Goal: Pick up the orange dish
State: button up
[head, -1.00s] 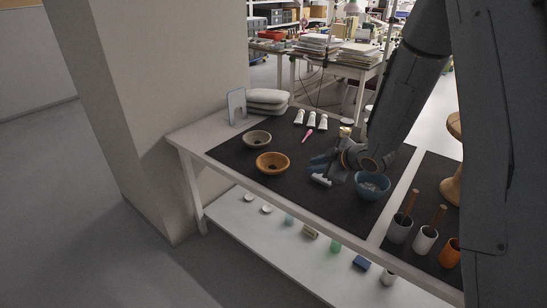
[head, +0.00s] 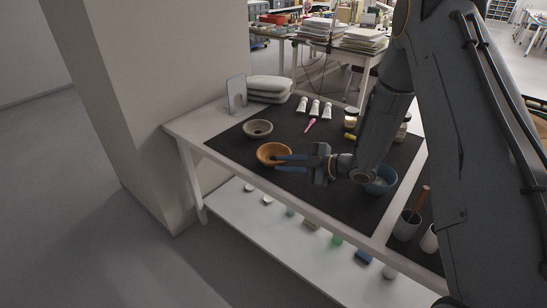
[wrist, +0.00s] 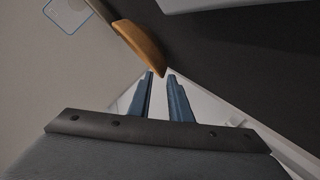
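The orange dish (head: 268,150) is a small round bowl on the dark mat near the table's front edge. In the wrist view it shows as a tilted orange-brown shape (wrist: 138,45) just beyond the fingertips. My gripper (head: 277,163) reaches in from the right with two blue fingers, open, with a gap between them. The fingertips are at the dish's right and front side in the head view. I cannot tell whether they touch it.
A grey-beige bowl (head: 257,129) sits behind the dish. A blue bowl (head: 382,182) is partly hidden by my arm. White tubes (head: 315,108) and a pink tool (head: 311,125) lie farther back.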

aim_at(274, 156)
jog(key=p+x, duration=0.1)
jog(key=x, duration=0.4)
jog(key=shift+w, duration=0.1)
jog(key=shift+c, duration=0.4)
grip_shut()
jog(key=shift+r, duration=0.1)
